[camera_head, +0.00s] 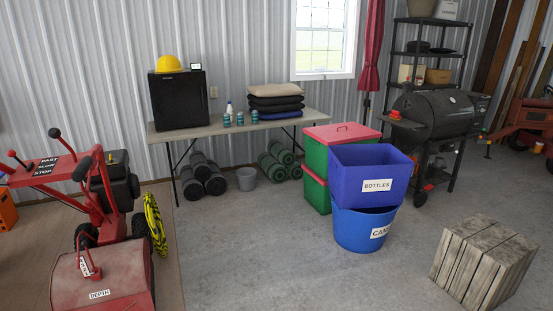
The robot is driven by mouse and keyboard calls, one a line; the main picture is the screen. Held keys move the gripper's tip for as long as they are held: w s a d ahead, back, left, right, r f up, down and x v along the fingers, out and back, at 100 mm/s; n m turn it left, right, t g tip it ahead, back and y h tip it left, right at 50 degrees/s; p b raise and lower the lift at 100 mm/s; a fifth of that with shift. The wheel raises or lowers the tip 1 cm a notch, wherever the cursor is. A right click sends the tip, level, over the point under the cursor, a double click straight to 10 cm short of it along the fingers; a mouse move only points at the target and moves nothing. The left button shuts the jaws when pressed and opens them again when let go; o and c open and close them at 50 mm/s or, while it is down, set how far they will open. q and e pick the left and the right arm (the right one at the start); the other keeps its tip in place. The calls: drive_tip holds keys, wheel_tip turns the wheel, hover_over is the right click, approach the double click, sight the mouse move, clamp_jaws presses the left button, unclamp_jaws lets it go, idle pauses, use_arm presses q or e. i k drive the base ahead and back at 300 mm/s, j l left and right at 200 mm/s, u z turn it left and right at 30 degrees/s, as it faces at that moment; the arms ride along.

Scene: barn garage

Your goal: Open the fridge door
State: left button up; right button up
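A small black fridge (180,101) stands on the left end of a long folding table (228,130) against the metal wall. Its front door faces the room and looks shut. A yellow hard hat (169,63) and a small device with a screen (195,66) rest on top of the fridge. Neither of my grippers shows in the head view.
A red machine (100,285) with levers stands at the left front. Red and green bins (325,145), blue bins (368,175), a wooden crate (485,262) and a black grill (432,112) are to the right. The concrete floor (260,240) before the table is mostly clear.

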sight(179, 99)
drive_tip(key=i+z, duration=0.35)
drive_tip(key=i, duration=1.9)
